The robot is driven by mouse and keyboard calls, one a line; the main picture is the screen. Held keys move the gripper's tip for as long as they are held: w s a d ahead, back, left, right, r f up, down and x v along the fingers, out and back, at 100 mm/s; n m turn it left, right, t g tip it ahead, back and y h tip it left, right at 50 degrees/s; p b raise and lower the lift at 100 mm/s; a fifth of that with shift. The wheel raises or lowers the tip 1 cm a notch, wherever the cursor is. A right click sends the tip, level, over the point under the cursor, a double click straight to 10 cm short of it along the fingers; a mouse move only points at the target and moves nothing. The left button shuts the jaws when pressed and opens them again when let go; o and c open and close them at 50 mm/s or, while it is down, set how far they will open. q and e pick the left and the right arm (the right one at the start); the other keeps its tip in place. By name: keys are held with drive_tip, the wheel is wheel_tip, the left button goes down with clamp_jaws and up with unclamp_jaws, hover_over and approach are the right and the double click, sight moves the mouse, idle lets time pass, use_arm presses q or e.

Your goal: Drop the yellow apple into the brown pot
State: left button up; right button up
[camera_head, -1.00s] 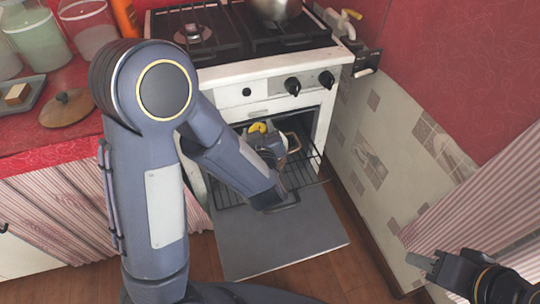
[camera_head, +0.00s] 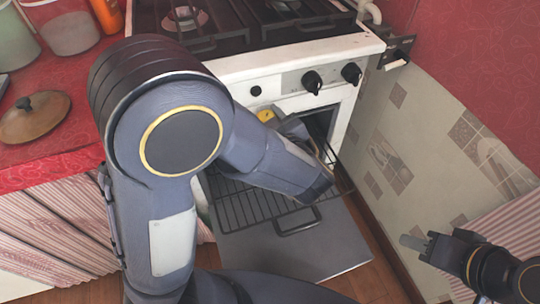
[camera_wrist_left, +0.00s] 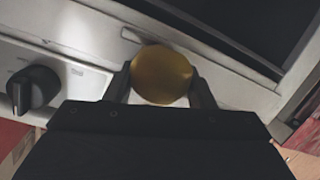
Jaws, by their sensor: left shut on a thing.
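The yellow apple (camera_head: 266,115) is in front of the oven front, near the top of the oven opening. My left gripper (camera_wrist_left: 161,88) is shut on it; the left wrist view shows the apple (camera_wrist_left: 162,73) between the two fingers. In the head view my left arm hides most of that gripper. My right gripper (camera_head: 418,243) is at the lower right, away from the oven, and seems to hold nothing.
The white stove (camera_head: 290,66) has its oven door (camera_head: 310,250) lowered, with a wire rack (camera_head: 250,205) pulled out above it. Control knobs (camera_head: 312,82) stick out beside the apple. A tiled wall (camera_head: 400,130) closes in on the right. A red counter (camera_head: 60,150) with a brown lid (camera_head: 35,118) is at left.

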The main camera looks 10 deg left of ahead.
use_arm(q)
wheel_tip(320, 180, down, 6)
drive_tip(key=b, duration=0.5)
drive_tip(key=shift+r, duration=0.2)
drive_tip(key=o, duration=1.1)
drive_tip(key=shift+c, duration=0.2)
drive_tip(key=shift+s+d, duration=0.1)
drive_tip(key=p+v, duration=0.2)
drive_tip(key=v, duration=0.5)
drive_tip(key=shift+s, duration=0.2)
